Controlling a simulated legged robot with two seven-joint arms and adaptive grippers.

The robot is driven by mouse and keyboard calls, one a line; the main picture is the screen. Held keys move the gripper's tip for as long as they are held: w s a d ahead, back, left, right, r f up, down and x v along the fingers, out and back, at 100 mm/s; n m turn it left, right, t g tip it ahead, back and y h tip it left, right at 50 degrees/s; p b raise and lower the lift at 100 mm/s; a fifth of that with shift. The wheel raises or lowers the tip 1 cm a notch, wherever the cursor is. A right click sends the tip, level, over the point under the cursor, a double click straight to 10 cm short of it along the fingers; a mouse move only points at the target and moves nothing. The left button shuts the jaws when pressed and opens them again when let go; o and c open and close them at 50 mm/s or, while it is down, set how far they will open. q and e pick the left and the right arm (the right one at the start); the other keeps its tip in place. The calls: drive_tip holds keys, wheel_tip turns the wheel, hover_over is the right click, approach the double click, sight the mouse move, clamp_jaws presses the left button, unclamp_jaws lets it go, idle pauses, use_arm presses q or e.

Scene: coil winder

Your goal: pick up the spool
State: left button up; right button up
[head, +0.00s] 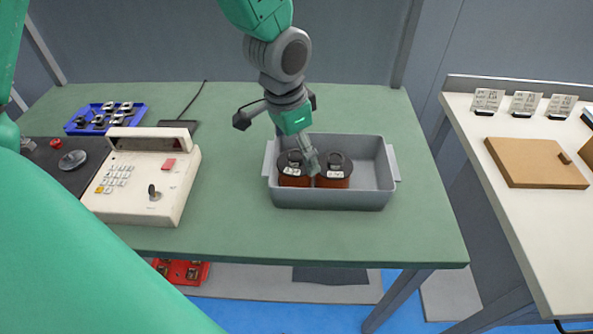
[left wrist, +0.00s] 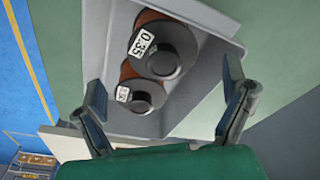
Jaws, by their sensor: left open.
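Two copper-wound spools with dark flanges and white labels sit side by side in a grey bin (head: 330,201) on the green table. In the head view they are the left spool (head: 289,178) and the right spool (head: 336,172). My left gripper (head: 311,163) reaches down over the bin, its visible finger in front of the gap between them. In the left wrist view my gripper (left wrist: 165,78) is open and empty. One spool labelled 0.35 (left wrist: 175,48) and another spool (left wrist: 147,97), its label hard to read, show between and beyond the fingers. My right gripper is not in view.
The bin walls stand close around the spools; its right part is empty. A cream keypad console (head: 145,185) and a blue tray (head: 105,118) of small parts stand on the left. A side table (head: 520,215) on the right holds a brown board (head: 535,163) and cards.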

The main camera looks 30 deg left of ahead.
sight(297, 156)
use_arm(q)
drive_tip(key=f, duration=0.4)
drive_tip(key=shift+w+d+b, duration=0.2)
drive_tip(key=shift+d+b, duration=0.1)
drive_tip(key=shift+b, duration=0.05)
drive_tip(key=shift+w+a+f, duration=0.1)
drive_tip(key=shift+a+f, duration=0.15)
drive_tip(key=shift+a, duration=0.05)
drive_tip(key=shift+a+f, duration=0.1)
drive_tip(key=shift+a, duration=0.5)
drive_tip(key=c, duration=1)
drive_tip(key=shift+d, duration=0.3)
drive_tip(key=c, duration=0.7)
drive_tip(key=shift+d, duration=0.25)
drive_tip(key=shift+c, duration=0.4)
drive_tip(key=shift+d+r, duration=0.2)
drive_tip(key=r, duration=0.2)
drive_tip(key=r+p, duration=0.1)
drive_tip(key=r, duration=0.1)
drive_tip(key=a+r, duration=0.1)
drive_tip(key=r, duration=0.3)
drive_tip(key=r+p, duration=0.1)
drive_tip(key=shift+d+r, duration=0.2)
drive_tip(key=shift+d, duration=0.05)
drive_tip(key=shift+d+r, duration=0.15)
drive_tip(key=shift+r, duration=0.15)
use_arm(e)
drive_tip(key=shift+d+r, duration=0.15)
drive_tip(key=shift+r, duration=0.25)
